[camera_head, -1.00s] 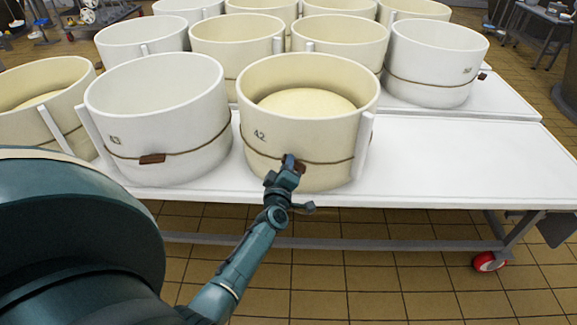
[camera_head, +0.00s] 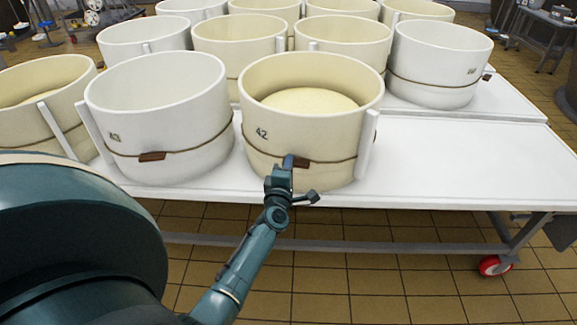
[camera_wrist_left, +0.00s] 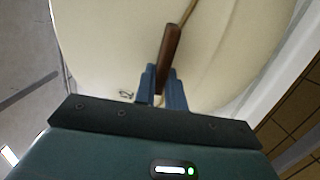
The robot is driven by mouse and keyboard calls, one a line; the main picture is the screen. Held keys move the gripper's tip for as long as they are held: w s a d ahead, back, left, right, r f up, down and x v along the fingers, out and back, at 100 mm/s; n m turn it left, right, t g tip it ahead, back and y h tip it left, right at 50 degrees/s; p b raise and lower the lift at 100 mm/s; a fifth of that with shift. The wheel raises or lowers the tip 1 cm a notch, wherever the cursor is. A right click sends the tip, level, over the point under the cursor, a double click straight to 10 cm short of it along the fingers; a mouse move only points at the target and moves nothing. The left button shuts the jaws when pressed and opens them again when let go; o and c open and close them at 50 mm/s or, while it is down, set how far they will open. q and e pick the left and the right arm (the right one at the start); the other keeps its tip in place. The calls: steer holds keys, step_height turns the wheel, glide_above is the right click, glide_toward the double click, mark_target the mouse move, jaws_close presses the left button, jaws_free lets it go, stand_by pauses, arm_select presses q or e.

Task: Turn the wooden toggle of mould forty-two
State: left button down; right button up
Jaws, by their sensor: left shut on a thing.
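Mould forty-two (camera_head: 265,142) is a cream round mould marked 42, standing at the front of the white table with a pale round mass inside. A cord runs around it, with a small brown wooden toggle (camera_head: 300,163) on its front. My left gripper (camera_head: 288,162) is at the toggle from the front. In the left wrist view, the dark brown toggle (camera_wrist_left: 168,52) stands between the blue fingers of the left gripper (camera_wrist_left: 163,85), which are shut on it. The cord leads away from the toggle's far end. My right gripper is not in view.
White mould 43 (camera_head: 160,110) stands close on the left, with its own toggle (camera_head: 152,156). More moulds stand behind, including a white one (camera_head: 440,60) at the back right. The white table (camera_head: 460,165) is bare to the right.

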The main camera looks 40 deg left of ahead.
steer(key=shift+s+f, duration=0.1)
arm_select(q)
steer(key=c, duration=1.5)
jaws_free()
steer(key=shift+o, duration=0.2)
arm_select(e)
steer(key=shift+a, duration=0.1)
arm_select(q)
steer(key=shift+s, duration=0.15)
steer(key=p+v, duration=0.3)
steer(key=v, duration=1)
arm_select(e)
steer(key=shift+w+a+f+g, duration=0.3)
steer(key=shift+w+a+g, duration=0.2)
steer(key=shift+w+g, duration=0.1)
arm_select(q)
steer(key=shift+d, duration=0.1)
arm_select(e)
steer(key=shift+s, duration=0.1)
